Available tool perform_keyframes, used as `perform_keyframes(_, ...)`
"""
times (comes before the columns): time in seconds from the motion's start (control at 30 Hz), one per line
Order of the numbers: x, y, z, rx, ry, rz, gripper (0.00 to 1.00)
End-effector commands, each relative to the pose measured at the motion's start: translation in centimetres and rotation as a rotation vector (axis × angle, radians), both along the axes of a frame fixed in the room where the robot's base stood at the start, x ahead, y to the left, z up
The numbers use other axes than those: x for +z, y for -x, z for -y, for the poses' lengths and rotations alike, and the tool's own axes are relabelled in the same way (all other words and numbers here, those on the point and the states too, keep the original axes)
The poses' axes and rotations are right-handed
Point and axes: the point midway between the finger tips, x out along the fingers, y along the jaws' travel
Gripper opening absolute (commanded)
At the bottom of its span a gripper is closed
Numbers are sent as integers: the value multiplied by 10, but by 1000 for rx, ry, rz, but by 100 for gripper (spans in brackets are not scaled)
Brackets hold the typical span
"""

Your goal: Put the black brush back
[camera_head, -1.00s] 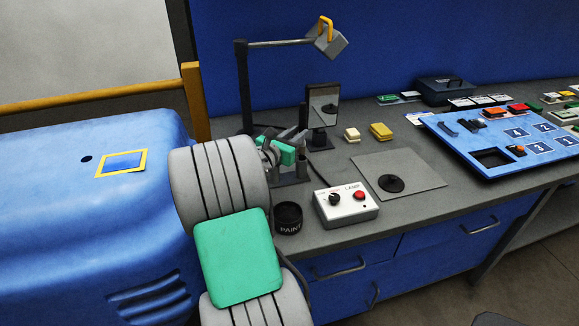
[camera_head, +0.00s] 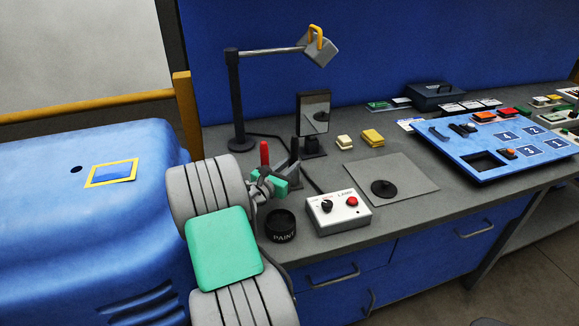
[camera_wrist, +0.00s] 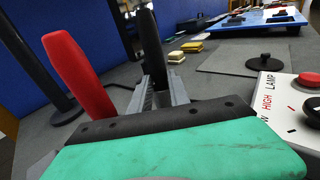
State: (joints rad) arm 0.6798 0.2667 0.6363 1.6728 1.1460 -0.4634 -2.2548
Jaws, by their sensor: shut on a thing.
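The black brush (camera_head: 294,148) stands roughly upright at the left part of the bench. In the wrist view its dark handle (camera_wrist: 152,45) rises between the grey fingers of my gripper (camera_wrist: 161,92). My gripper is shut on it; in the head view the gripper (camera_head: 286,172) is low over the bench beside the red-handled brush (camera_head: 264,153). The red handle (camera_wrist: 72,65) is large at the left of the wrist view, tilted there. The black brush's lower end is hidden by my gripper, so I cannot tell whether it touches a holder or the bench.
A black paint pot (camera_head: 281,226) and a white lamp box (camera_head: 338,214) stand close in front. A mirror (camera_head: 313,115) and lamp post (camera_head: 238,105) are behind. A grey plate (camera_head: 415,181) with a black knob lies to the right. A blue machine (camera_head: 70,230) fills the left.

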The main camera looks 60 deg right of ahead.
Motion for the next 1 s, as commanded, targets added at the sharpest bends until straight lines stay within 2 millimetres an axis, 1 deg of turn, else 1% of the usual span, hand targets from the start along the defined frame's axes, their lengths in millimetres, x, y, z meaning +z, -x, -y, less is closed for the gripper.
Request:
perform_keyframes(0.03, -9, 1, -1, 0, -12, -4, 0)
perform_keyframes(0.07, -10, 1, -1, 1, -13, -5, 0)
perform_keyframes(0.1, -11, 1, -1, 1, -14, -5, 24)
perform_keyframes(0.33, -15, 2, -2, 0, -23, -9, 43)
perform_keyframes(0.37, -15, 3, -2, -1, -24, -10, 44)
perform_keyframes(0.73, -17, 5, -2, -5, -27, -13, 44)
perform_keyframes(0.87, -5, 5, -2, -5, -26, -11, 44)
perform_keyframes(0.97, -5, 1, -22, 1, -26, -15, 44)
perform_keyframes(1.0, -3, 0, -33, 3, -22, -13, 44)
